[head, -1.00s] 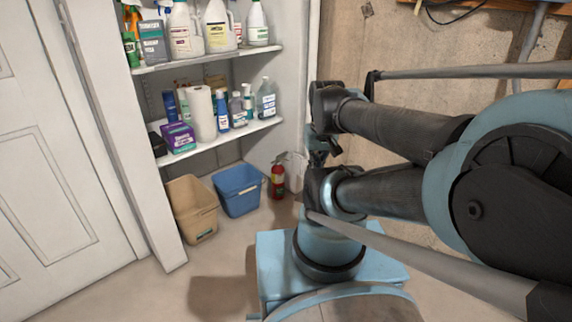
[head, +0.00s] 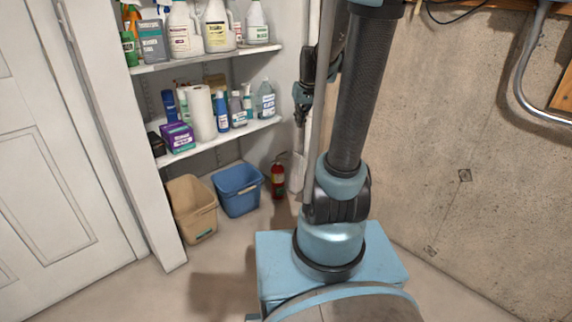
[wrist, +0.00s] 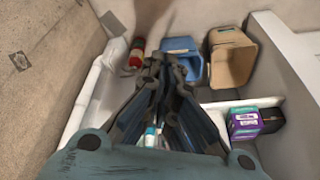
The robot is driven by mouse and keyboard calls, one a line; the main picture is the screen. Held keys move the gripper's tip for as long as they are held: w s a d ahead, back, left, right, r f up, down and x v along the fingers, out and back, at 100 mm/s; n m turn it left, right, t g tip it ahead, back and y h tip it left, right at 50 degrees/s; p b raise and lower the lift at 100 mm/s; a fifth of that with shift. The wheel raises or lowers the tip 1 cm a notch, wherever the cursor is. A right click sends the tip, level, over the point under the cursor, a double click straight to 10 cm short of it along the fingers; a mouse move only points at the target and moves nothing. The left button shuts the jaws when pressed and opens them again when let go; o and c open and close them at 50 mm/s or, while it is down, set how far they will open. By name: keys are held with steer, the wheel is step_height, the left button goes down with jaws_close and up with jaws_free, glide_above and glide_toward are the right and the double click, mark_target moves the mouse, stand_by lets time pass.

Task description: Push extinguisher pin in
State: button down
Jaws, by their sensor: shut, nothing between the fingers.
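The red fire extinguisher (head: 278,180) stands upright on the floor in the corner, right of the blue bin. It also shows in the wrist view (wrist: 136,55) near the top. Its pin is too small to make out in either view. My gripper (head: 300,120) hangs pointing down, above and a little right of the extinguisher in the head view, apart from it. In the wrist view my gripper (wrist: 165,62) has its fingers together and holds nothing.
A blue bin (head: 238,190) and a tan bin (head: 193,207) stand on the floor left of the extinguisher. Shelves (head: 220,138) with bottles and boxes rise above them. A white pipe (wrist: 85,100) runs beside the extinguisher.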

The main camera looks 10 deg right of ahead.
steer(key=w+d+f+n+t, duration=0.1)
steer(key=w+f, duration=0.5)
steer(key=w, duration=0.6)
steer(key=w+d+f, duration=0.1)
steer(key=w+f, duration=0.5)
steer(key=w, duration=0.7)
steer(key=w+f, duration=0.7)
steer(key=f, duration=0.5)
steer(key=w+f+n+t+y, duration=0.1)
steer(key=w+f, duration=0.6)
steer(key=f, duration=0.5)
steer(key=w+a+f, duration=0.1)
steer(key=w+f, duration=0.6)
steer(key=f, duration=0.5)
steer(key=shift+t, duration=0.4)
steer(key=shift+r, duration=0.1)
